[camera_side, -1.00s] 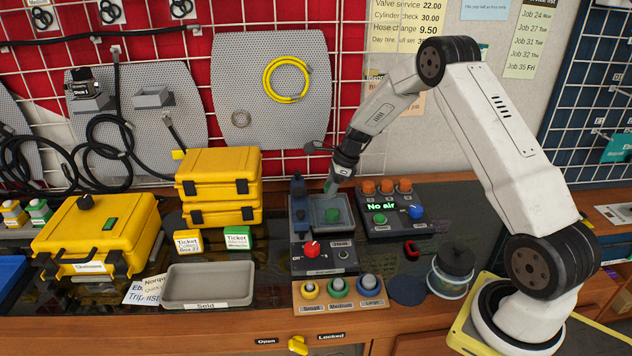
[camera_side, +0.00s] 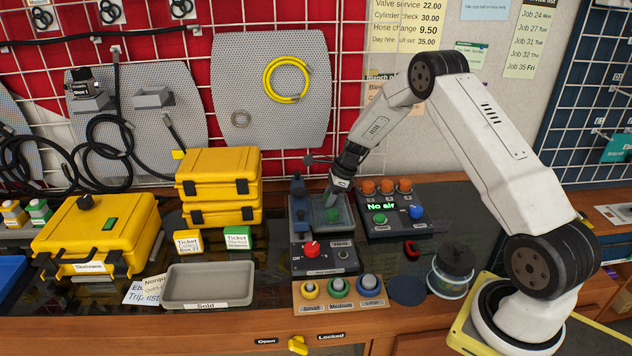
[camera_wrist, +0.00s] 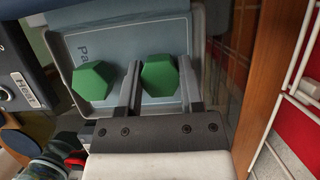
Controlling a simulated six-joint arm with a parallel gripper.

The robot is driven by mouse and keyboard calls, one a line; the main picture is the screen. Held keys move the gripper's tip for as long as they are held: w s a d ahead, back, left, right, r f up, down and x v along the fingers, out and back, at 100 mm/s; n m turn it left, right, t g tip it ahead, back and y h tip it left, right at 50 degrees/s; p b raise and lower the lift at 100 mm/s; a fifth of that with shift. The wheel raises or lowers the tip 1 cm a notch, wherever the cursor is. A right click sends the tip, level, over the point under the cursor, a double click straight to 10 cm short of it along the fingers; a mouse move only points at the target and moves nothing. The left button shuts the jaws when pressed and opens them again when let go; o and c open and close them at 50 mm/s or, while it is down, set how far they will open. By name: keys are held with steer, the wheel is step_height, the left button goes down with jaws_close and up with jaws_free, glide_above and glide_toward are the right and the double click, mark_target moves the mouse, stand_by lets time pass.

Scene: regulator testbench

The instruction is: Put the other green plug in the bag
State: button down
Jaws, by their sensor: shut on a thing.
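Two green hexagonal plugs lie in a grey open bag or tray with lettering starting "Pa"; I cannot tell which it is. Its bare inside shows in the wrist view (camera_wrist: 125,42) and its edge in the side view (camera_side: 347,226). My gripper (camera_wrist: 163,85) is shut on the right green plug (camera_wrist: 160,74), between its two fingers. The other green plug (camera_wrist: 91,80) lies just outside the left finger. In the side view my gripper (camera_side: 333,200) reaches down into the container, with one green plug (camera_side: 331,215) showing below it.
The container sits on a machine with a red knob (camera_side: 312,248). A dark control box (camera_side: 397,224) reading "No air" stands close on the right. A grey tray (camera_side: 209,271) labelled "Sold" is at the front left. Yellow cases (camera_side: 218,172) stand at the back left.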

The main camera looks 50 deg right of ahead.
steer(key=c, duration=0.5)
jaws_free()
steer(key=shift+f, duration=0.1)
steer(key=v, duration=1.2)
steer(key=shift+a, duration=0.1)
steer(key=s+a+n+h, duration=0.1)
steer(key=s+a+n, duration=0.5)
steer(key=n, duration=0.3)
steer(key=s+a+r+n+h, duration=0.1)
steer(key=s+a+n, duration=0.6)
steer(key=a+n, duration=0.2)
steer(key=s+a+n+h, duration=0.1)
steer(key=s+a+n, duration=0.5)
steer(key=n, duration=0.3)
steer(key=shift+s+a+r+g, duration=0.1)
steer(key=shift+s+a+g, duration=0.05)
steer(key=shift+a, duration=0.25)
steer(key=shift+s+a+r+g, duration=0.1)
steer(key=shift+a+g, duration=0.05)
steer(key=shift+a, duration=0.25)
